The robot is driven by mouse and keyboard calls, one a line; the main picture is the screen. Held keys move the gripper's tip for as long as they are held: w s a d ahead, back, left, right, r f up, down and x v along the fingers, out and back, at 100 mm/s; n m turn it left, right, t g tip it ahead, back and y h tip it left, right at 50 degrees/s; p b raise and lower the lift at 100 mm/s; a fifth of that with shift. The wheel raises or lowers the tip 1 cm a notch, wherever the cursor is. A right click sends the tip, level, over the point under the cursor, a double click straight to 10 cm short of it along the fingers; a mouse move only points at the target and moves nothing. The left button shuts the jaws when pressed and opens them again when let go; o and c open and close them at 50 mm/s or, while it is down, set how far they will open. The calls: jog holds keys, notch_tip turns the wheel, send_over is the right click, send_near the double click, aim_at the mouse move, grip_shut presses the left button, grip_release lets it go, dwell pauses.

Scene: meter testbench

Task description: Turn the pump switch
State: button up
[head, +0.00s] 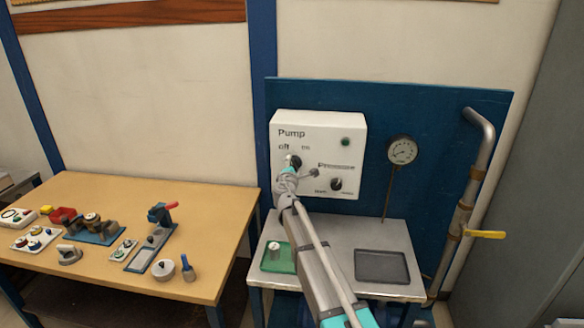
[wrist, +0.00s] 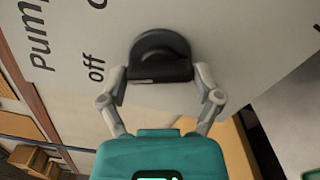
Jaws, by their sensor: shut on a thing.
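The pump switch is a black round knob with a raised grip bar (wrist: 160,62) on the white control box (head: 350,125) marked "Pump". In the head view the switch (head: 291,160) sits below the "off" label, partly hidden by my gripper (head: 287,178). In the wrist view my gripper (wrist: 160,76) has one finger on each side of the bar, shut on it. The bar lies across the wrist picture, and the "off" label is at its left. Its pointing mark cannot be made out.
A second black knob (head: 336,184) and a green lamp (head: 346,142) are on the box. A gauge (head: 402,150) and a pipe with a yellow lever (head: 485,234) stand right. The bench (head: 345,232) holds trays. A wooden table (head: 120,190) with several parts is left.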

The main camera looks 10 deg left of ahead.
jog(key=shift+n, duration=0.6)
jog(key=o, duration=0.9)
jog(key=shift+s, duration=0.1)
jog(key=s, duration=1.2)
jog(key=shift+a, duration=0.25)
jog(key=shift+w+d, duration=0.1)
